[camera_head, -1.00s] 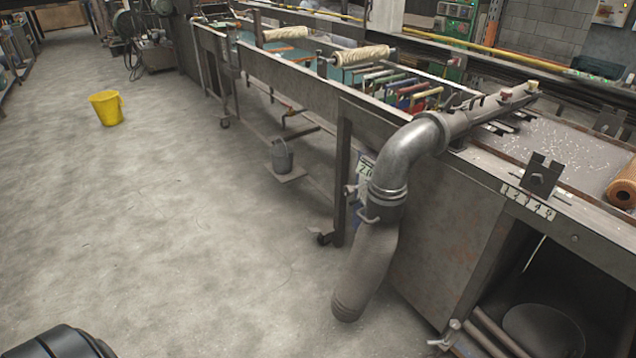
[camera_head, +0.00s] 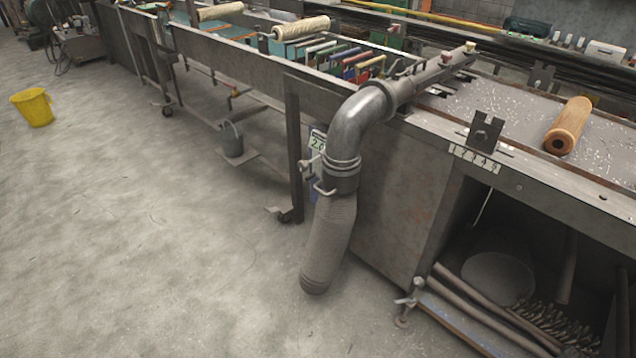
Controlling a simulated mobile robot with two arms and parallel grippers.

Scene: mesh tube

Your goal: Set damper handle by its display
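A grey metal duct elbow (camera_head: 352,125) comes off the long bench and bends down into a ribbed flexible hose (camera_head: 328,238). A small handle or lever (camera_head: 306,163) sticks out on the left of the duct, just above the clamp rings. A second clamp-like handle (camera_head: 324,188) sits below it. A small display (camera_head: 318,142) with a pale green face shows behind the duct's left side; it seems to begin with "2", and the rest is hidden or too small to read. Neither of my grippers is in view.
The bench (camera_head: 250,85) runs from back left to front right, with a wooden roller (camera_head: 568,126) on its top. A grey bucket (camera_head: 231,138) stands on a low shelf below it. A yellow bucket (camera_head: 33,107) stands on the floor at left. The floor left of the duct is clear.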

